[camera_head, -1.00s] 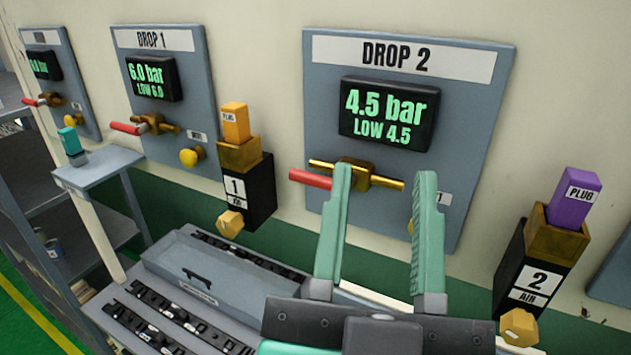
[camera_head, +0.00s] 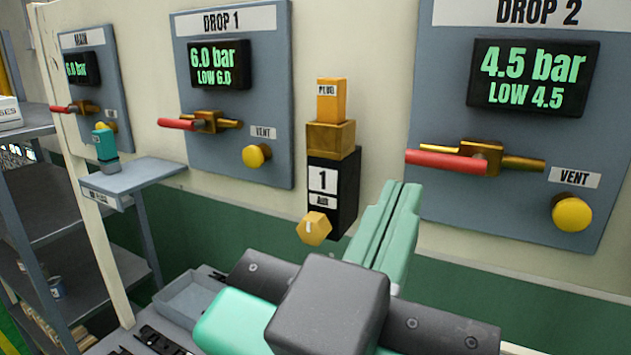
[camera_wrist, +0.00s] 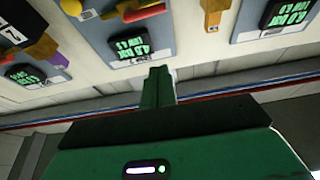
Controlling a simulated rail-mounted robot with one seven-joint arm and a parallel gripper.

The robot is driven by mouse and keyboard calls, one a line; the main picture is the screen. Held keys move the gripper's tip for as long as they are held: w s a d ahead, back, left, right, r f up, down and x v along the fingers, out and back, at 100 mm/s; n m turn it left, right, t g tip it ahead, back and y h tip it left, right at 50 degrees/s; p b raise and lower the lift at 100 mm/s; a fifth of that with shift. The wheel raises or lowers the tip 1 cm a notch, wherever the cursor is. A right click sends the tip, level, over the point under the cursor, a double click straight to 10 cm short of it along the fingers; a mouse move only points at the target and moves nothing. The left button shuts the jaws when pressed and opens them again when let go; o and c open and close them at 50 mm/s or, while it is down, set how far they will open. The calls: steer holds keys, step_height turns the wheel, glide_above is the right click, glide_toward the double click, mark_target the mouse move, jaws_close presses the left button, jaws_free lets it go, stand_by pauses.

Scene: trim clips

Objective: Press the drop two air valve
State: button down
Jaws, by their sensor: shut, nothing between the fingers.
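The Drop 2 panel (camera_head: 430,90) is at the right, its display (camera_head: 532,78) reading 4.5 bar, LOW 4.5. Below the display is a brass valve (camera_head: 480,155) with a red lever (camera_head: 445,161) lying nearly level, pointing left. A yellow vent button (camera_head: 572,213) is lower right. In the wrist view, upside down, a black block marked 2 (camera_wrist: 10,36) with a purple plug (camera_wrist: 42,48) is at the left; the head view does not show it. My gripper (camera_head: 403,190) is shut and empty, its tips appearing below and left of the red lever; the exact gap is unclear.
A black block marked 1 (camera_head: 335,190) with an orange plug (camera_head: 331,100) and yellow knob (camera_head: 314,227) stands left of my fingers. The Drop 1 panel (camera_head: 275,140), reading 6.0 bar, is farther left. A small shelf (camera_head: 140,178) holds a teal item (camera_head: 105,145).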

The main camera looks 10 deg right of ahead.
mark_target(429, 161)
steer(key=shift+d, duration=0.15)
steer(key=w+d+p, duration=0.1)
steer(key=w+d, duration=0.1)
steer(key=w, duration=0.1)
steer(key=w+d+p, duration=0.1)
steer(key=w+d, duration=0.1)
steer(key=w, duration=0.1)
steer(key=w+d+r+p, duration=0.1)
steer(key=w+d, duration=0.1)
steer(key=shift+w+d, duration=0.2)
steer(key=shift+w, duration=0.2)
steer(key=shift+w+d+f, duration=0.2)
steer(key=shift+w+f, duration=0.05)
steer(key=shift+f, duration=0.2)
